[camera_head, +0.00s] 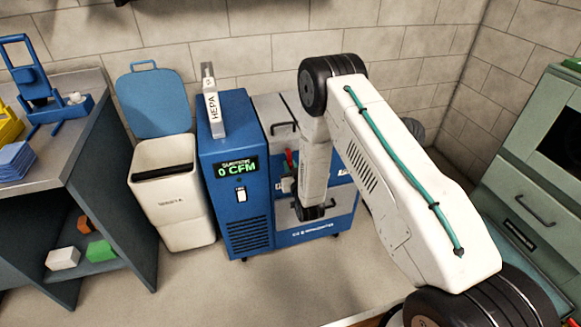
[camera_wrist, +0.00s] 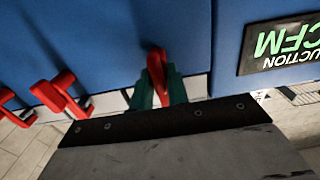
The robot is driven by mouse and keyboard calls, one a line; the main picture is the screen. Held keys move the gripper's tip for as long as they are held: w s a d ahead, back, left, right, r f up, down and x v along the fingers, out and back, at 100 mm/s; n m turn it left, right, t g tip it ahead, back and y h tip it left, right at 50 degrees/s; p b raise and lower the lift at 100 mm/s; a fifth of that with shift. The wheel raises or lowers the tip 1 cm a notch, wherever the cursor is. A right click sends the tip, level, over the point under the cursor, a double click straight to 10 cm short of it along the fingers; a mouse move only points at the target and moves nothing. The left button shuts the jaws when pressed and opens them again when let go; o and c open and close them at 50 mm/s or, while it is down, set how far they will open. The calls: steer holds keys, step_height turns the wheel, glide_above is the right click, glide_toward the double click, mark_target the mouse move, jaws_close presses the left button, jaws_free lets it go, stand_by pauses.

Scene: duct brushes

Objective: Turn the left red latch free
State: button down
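A blue suction unit (camera_head: 235,165) with a lit "0 CFM" display (camera_head: 238,167) stands against the wall. The wrist view is turned roughly upside down and shows its blue face and display (camera_wrist: 283,38) close up. A red latch (camera_wrist: 156,62), the one nearest the display, stands between the teal fingers of my gripper (camera_wrist: 160,88). The fingers sit close together against both its sides. Two more red latches (camera_wrist: 62,94) (camera_wrist: 14,104) show to the left, clear of the fingers. In the head view a bit of red (camera_head: 288,158) shows beside my arm, which hides most of the latch area.
A white bin (camera_head: 172,195) with a raised blue lid stands left of the unit. A "HEPA" filter (camera_head: 212,105) stands on top. A workbench (camera_head: 50,155) is at the left, a green cabinet (camera_head: 545,170) at the right. The floor in front is clear.

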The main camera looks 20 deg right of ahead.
steer(key=shift+n, duration=0.3)
steer(key=n, duration=0.3)
steer(key=shift+a+n, duration=0.3)
steer(key=n, duration=0.4)
steer(key=f+n, duration=0.1)
steer(key=n, duration=0.4)
steer(key=a+n, duration=0.1)
steer(key=n, duration=0.3)
steer(key=shift+f+n, duration=0.3)
stand_by(0.3)
steer(key=c, duration=1.5)
jaws_free()
